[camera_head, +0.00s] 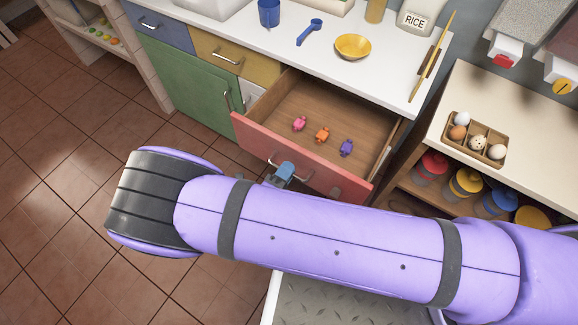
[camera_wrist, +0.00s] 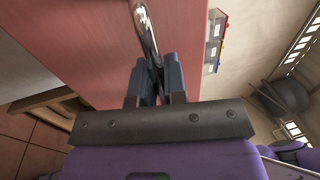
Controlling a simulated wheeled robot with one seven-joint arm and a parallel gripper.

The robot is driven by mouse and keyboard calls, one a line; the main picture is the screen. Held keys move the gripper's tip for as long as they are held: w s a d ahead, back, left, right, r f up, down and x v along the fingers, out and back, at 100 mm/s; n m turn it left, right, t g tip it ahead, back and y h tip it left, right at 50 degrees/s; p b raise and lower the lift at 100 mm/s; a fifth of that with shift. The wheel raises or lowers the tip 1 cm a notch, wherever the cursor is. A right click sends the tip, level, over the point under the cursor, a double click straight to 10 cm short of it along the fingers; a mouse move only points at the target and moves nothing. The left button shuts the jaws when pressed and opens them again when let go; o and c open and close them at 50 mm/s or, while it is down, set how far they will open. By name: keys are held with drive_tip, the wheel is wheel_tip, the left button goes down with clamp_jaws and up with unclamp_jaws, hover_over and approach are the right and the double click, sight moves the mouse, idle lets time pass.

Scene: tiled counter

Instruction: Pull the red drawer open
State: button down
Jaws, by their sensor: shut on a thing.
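The red drawer (camera_head: 310,160) is pulled well out from under the white counter, and its wooden inside shows. My gripper (camera_head: 284,170) is at the middle of the drawer front, shut on the metal handle. In the wrist view the red front (camera_wrist: 75,45) fills the upper left. There my gripper's two dark fingers (camera_wrist: 158,78) close around the lower end of the shiny handle (camera_wrist: 147,28). My purple arm hides the floor in front of the drawer.
A blue drawer (camera_head: 160,27), a yellow drawer (camera_head: 235,58) and a green door (camera_head: 190,85) are shut at left. A blue cup (camera_head: 269,13), blue scoop (camera_head: 310,32) and yellow bowl (camera_head: 353,46) stand on the counter. An egg tray (camera_head: 470,146) sits on the right-hand counter.

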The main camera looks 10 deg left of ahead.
drive_tip(key=c, duration=1.2)
unclamp_jaws()
drive_tip(key=v, duration=1)
drive_tip(key=shift+s+a+f, duration=0.1)
drive_tip(key=shift+s, duration=0.3)
